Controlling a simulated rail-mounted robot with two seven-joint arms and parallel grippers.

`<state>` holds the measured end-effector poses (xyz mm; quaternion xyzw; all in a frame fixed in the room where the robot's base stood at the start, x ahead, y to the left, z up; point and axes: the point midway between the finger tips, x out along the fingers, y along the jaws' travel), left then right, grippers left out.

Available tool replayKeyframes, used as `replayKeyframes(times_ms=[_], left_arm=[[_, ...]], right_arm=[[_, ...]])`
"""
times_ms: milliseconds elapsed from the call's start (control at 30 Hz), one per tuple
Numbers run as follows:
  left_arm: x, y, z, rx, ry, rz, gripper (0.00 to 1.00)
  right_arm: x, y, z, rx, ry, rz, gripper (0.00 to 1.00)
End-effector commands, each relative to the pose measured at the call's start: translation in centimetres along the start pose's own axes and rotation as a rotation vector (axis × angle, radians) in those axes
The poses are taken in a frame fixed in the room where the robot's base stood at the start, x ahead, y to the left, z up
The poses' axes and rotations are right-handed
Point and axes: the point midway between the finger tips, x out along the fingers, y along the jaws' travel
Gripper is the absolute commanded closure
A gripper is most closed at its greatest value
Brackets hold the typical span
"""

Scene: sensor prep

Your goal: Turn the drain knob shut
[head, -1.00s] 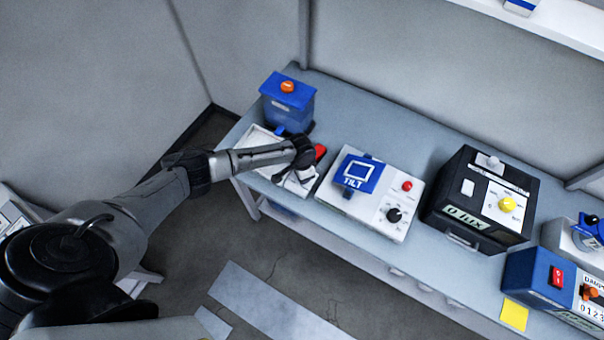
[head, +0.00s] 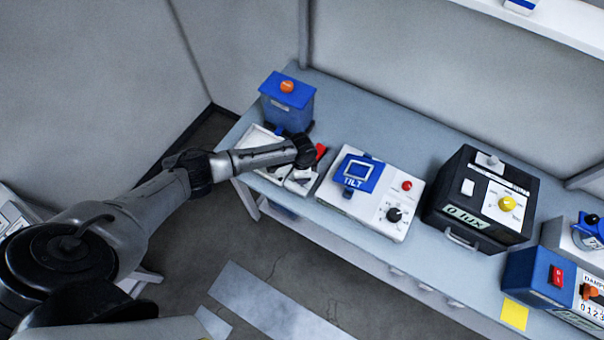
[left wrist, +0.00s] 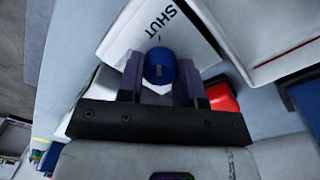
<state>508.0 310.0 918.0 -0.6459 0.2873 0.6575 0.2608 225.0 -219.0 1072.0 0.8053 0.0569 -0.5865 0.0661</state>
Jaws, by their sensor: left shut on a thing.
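The drain knob (left wrist: 160,62) is a round blue knob on a white plate (left wrist: 113,47) printed "SHUT" in black. It shows in the left wrist view, with the lettering beyond it and running at a slant. My left gripper (left wrist: 160,80) is shut on the knob, one dark finger on each side. In the head view my left gripper (head: 301,176) is low over the white unit (head: 258,138) at the left end of the bench, and the knob is hidden there. How far the knob is turned I cannot tell. My right gripper is not in view.
A blue box (head: 288,102) with an orange button stands behind my left gripper. A red part (head: 321,151) is close beside it. The white TILT box (head: 385,212) is to the right, then the black lux box (head: 448,192). Bench surface behind them is clear.

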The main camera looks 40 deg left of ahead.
Motion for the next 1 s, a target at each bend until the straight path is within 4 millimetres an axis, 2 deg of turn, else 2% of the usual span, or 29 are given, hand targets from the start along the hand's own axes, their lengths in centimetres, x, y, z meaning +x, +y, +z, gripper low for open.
replayKeyframes(times_ms=[233,267,500,800,1000], left_arm=[[-0.1,0.1,-0.1,0.001,0.003,0.001,0.91],[-0.1,0.1,-0.1,0.001,0.003,0.001,0.64],[-0.1,0.0,-0.1,0.0,0.001,0.001,0.42],[-0.3,0.0,0.0,-0.001,0.001,0.0,0.42],[-3.0,-0.1,0.0,0.001,0.003,-0.002,0.42]], right_arm=[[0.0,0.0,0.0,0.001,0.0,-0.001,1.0],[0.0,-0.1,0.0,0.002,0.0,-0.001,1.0],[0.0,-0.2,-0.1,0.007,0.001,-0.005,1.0],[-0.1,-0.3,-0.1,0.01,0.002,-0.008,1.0],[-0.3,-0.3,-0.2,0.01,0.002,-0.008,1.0]])
